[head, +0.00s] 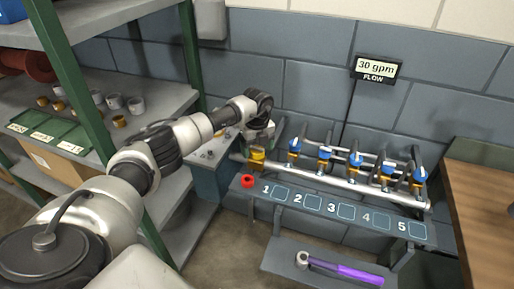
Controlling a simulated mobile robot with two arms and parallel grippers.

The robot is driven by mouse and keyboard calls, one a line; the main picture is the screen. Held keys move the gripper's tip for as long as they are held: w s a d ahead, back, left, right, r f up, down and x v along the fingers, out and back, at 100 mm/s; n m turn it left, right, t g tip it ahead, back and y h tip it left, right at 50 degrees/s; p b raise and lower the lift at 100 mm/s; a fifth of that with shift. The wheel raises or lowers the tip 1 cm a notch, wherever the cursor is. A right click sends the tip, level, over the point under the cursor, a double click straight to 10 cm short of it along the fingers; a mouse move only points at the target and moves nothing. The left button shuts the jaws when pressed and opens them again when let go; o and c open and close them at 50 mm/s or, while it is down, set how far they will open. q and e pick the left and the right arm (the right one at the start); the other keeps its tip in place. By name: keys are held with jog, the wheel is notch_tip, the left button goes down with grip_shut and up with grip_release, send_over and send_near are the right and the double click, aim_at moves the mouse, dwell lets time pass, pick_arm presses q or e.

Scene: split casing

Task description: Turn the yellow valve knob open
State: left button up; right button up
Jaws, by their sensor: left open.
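The yellow valve knob (257,158) is at the left end of the silver pipe manifold, left of the valve row. My left arm comes in from the left, and its open left gripper (259,146) points down directly over the knob. The gripper partly hides the knob, and I cannot tell whether the fingers touch it. Several valves with blue tops (325,152) and brass-coloured bodies stand along the silver pipe (345,187) to the right. My right gripper is not in view.
A purple-handled tool (345,270) lies on a lower shelf. A sign (377,68) reads 30 gpm flow. Green-posted shelving stands left, a wooden bench (485,195) right.

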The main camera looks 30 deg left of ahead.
aim_at(257, 148)
pick_arm(q)
notch_tip(257, 148, up, 11)
jog(key=b, duration=0.2)
jog(key=shift+f, duration=0.2)
jog(key=shift+f, duration=0.1)
